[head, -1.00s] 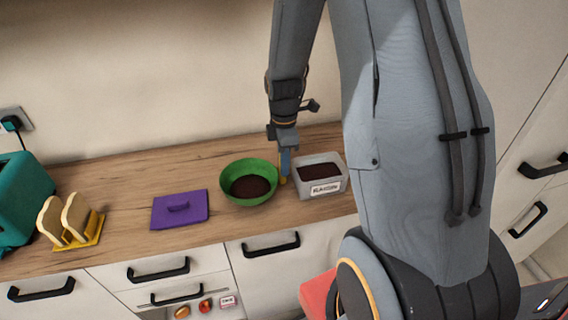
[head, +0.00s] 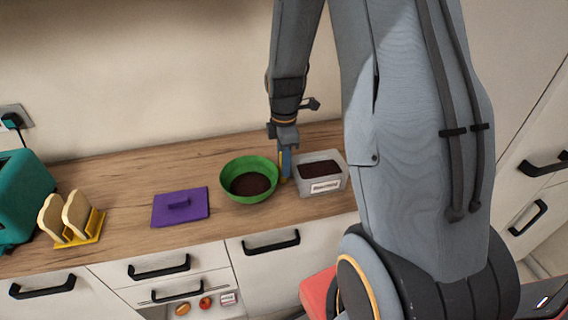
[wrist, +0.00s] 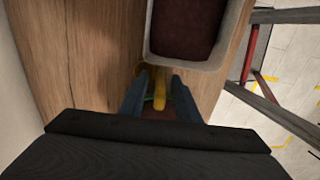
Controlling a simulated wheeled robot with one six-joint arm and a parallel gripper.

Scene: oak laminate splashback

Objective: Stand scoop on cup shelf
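My gripper (head: 285,165) points down at the counter between a green bowl and a grey tin. In the wrist view its two blue fingers (wrist: 160,92) stand on either side of a narrow yellow piece (wrist: 160,90), seemingly the scoop's handle, with small gaps beside it. The fingers look open around it. In the head view a little of the yellow scoop (head: 283,181) shows at the fingertips; the rest is hidden. I cannot make out a cup shelf in either view.
The green bowl (head: 226,180) and grey tin (head: 334,184), both with dark contents, flank my gripper closely. A purple lid (head: 160,211), yellow toast rack (head: 90,233) and teal toaster (head: 22,190) stand leftward. A low drawer or niche holds a red fruit (head: 205,302). Bare counter lies behind the lid.

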